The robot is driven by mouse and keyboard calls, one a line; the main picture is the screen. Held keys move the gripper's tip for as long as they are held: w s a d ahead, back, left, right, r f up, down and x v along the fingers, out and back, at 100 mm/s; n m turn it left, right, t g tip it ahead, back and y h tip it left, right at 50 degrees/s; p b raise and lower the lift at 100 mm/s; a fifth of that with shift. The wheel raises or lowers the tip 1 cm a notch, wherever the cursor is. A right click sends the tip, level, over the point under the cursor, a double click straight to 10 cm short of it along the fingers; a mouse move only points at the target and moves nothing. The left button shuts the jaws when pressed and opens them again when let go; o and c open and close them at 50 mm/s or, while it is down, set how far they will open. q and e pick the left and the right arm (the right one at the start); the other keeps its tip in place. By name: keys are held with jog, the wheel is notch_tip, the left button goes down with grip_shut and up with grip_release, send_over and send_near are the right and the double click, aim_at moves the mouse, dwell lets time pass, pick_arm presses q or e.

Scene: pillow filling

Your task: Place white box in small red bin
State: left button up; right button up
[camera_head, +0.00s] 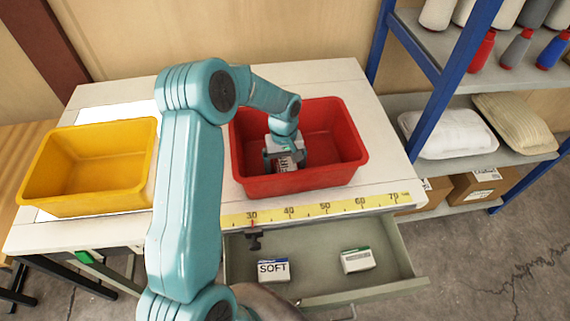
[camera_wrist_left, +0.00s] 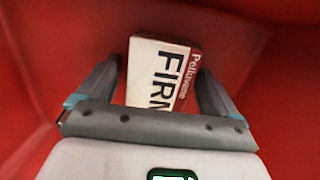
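The white box (camera_wrist_left: 152,72) has a red side panel and large black "FIRM" lettering. It is inside the red bin (camera_head: 345,170) on the table; in the head view only part of the box (camera_head: 286,163) shows under my gripper. My left gripper (camera_head: 283,152) reaches down inside the bin. In the left wrist view its fingers (camera_wrist_left: 157,75) are spread on either side of the box, with a visible gap at the left finger. Whether the box touches the bin floor cannot be told. My right gripper is not in view.
A yellow bin (camera_head: 90,165) stands left on the table and looks empty. An open drawer (camera_head: 320,285) below the front edge holds a "SOFT" box (camera_head: 273,270) and a white-green box (camera_head: 358,260). A blue-framed shelf (camera_head: 440,90) with pillows and spools stands at right.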

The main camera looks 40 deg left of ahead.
aim_at(284, 159)
pick_arm(q)
jog(key=shift+r, duration=0.25)
jog(key=shift+w+r, duration=0.15)
jog(key=shift+r, duration=0.2)
notch_tip(284, 159, up, 11)
jog(key=a+b, duration=0.1)
jog(key=shift+w, duration=0.3)
